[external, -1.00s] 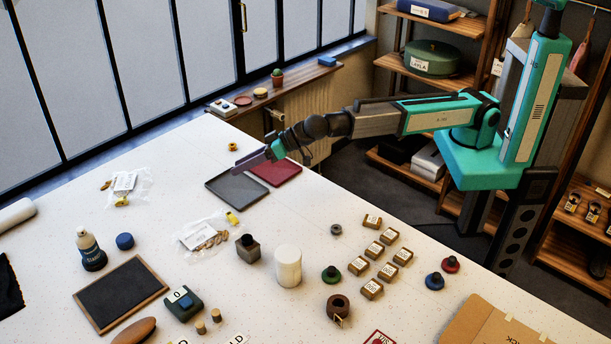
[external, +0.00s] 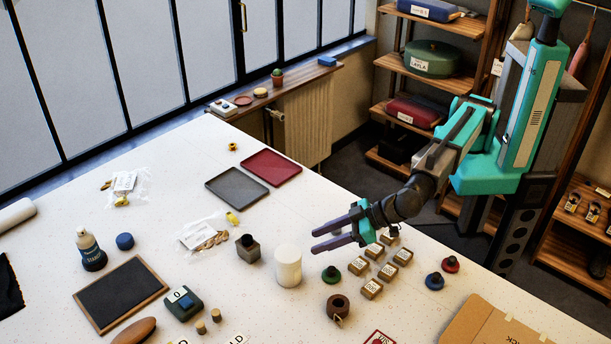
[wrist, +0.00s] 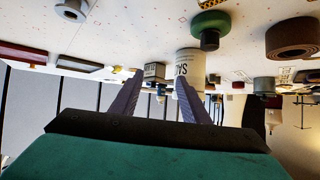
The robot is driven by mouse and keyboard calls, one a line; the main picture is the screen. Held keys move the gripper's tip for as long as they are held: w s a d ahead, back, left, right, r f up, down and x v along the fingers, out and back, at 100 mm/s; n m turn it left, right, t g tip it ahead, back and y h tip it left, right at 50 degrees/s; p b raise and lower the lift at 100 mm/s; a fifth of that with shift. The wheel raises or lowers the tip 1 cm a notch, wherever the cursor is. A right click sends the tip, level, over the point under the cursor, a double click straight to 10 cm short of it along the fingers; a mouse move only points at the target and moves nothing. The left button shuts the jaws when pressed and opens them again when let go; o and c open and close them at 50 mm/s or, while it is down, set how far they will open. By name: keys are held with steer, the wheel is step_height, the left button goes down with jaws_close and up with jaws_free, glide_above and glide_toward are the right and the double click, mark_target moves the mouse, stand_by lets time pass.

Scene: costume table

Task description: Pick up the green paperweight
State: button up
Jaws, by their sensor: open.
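The green paperweight (external: 331,274), a round green base with a dark knob, stands on the white table to the right of a white cylinder. In the wrist view, which is upside down, the green paperweight (wrist: 210,25) shows at the top, right of centre. My gripper (external: 316,241) is open and empty. Its purple fingers point left, above the table and a little above the paperweight in the external picture. In the wrist view my gripper (wrist: 159,76) has its fingers apart, and the paperweight is outside them.
The white cylinder (external: 288,266) stands close on the paperweight's left. Several labelled small boxes (external: 372,289) are on its right, and a brown roll (external: 338,307) is in front. A dark block with a knob (external: 248,248) is further left. Red and blue knobbed pieces (external: 450,264) stand right.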

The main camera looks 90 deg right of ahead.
steer(key=shift+t+h, duration=0.4)
steer(key=shift+t, duration=0.5)
steer(key=s+a, duration=0.2)
steer(key=s, duration=0.3)
steer(key=s+a, duration=0.3)
steer(key=s, duration=0.3)
steer(key=s+a+b, duration=0.1)
steer(key=s+a, duration=0.2)
steer(key=s, duration=0.2)
steer(key=shift+s+a+r, duration=0.1)
steer(key=shift+s+r, duration=0.1)
steer(key=shift+s, duration=0.1)
steer(key=p, duration=0.2)
glide_toward(335, 269)
steer(key=shift+x, duration=1.9)
steer(key=shift+a, duration=0.15)
steer(key=shift+p+x, duration=0.85)
steer(key=shift+x, duration=0.05)
steer(key=shift+p+x, duration=0.65)
steer(key=shift+x, duration=1.05)
